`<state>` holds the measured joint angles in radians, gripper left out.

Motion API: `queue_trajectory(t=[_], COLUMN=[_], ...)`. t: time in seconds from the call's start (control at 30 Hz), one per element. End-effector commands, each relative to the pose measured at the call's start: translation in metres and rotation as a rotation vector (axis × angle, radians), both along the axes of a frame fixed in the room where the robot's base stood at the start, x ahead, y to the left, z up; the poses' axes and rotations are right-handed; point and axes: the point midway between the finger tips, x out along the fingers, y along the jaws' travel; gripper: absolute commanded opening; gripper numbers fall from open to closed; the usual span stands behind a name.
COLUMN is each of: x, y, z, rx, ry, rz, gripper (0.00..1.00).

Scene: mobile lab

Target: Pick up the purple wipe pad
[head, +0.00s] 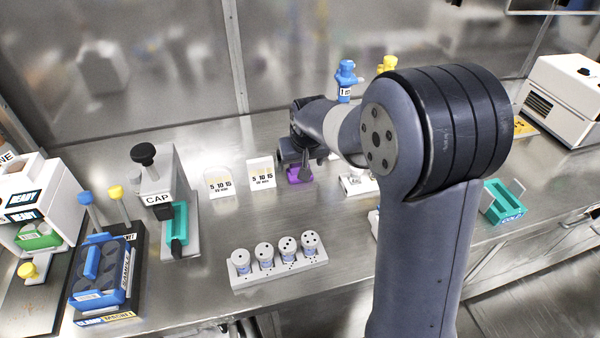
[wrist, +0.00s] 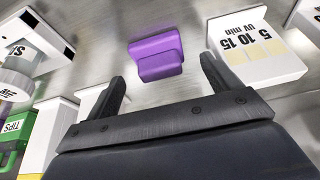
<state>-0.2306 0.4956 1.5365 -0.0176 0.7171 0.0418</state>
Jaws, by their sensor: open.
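The purple wipe pad (head: 300,175) lies on the steel bench near its middle, partly hidden by my gripper in the head view. In the wrist view the wipe pad (wrist: 157,55) shows whole, as a purple block with a raised step. It lies beyond my fingertips, roughly in line with the space between them. My gripper (wrist: 160,75) is open and empty, with its two dark fingers apart. In the head view my gripper (head: 300,160) hangs over the bench just by the pad, and its fingers are hard to make out.
White cards marked 5 10 15 (head: 262,173) stand left of the pad; one shows close to my right finger in the wrist view (wrist: 255,50). A white fixture (head: 357,184) is to the right. A rack of several grey-topped vials (head: 280,262) lies in front. A CAP press (head: 170,205) stands left.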

Motion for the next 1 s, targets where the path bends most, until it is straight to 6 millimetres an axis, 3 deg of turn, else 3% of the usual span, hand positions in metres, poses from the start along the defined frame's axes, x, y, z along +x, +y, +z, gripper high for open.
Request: queue_trajectory(t=[0.2,0.47,1.0], x=[0.01,0.012,0.012], y=[0.001,0.001,0.001], z=[-0.026,-0.028,-0.028], rx=[0.0,0.0,0.0], ry=[0.002,0.0,0.0], rz=[0.0,0.0,0.0], gripper=[0.85,0.85,0.42])
